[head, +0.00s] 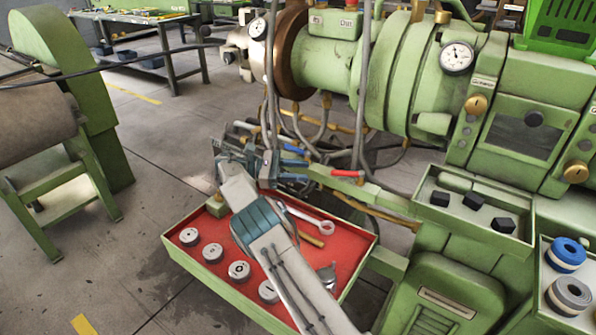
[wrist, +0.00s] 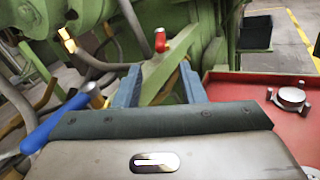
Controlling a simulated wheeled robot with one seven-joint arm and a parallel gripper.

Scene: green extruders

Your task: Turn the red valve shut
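The red valve handle (head: 347,173) sits on a green bracket beside the machine's pipes, behind the tray. In the wrist view the red handle (wrist: 160,40) stands up ahead of my fingertips, in line with the gap between them. My gripper (wrist: 161,78) is open, with its two blue-grey fingers apart and nothing between them. In the head view my gripper (head: 293,170) is left of the red handle and apart from it, partly lost among pipes. The valve's body is hard to make out.
A blue handle (head: 293,149) is close to my gripper; it also shows at left in the wrist view (wrist: 52,122). Hoses and brass pipes crowd the area. A red-lined tray (head: 190,262) with round metal parts and a wrench lies below my arm.

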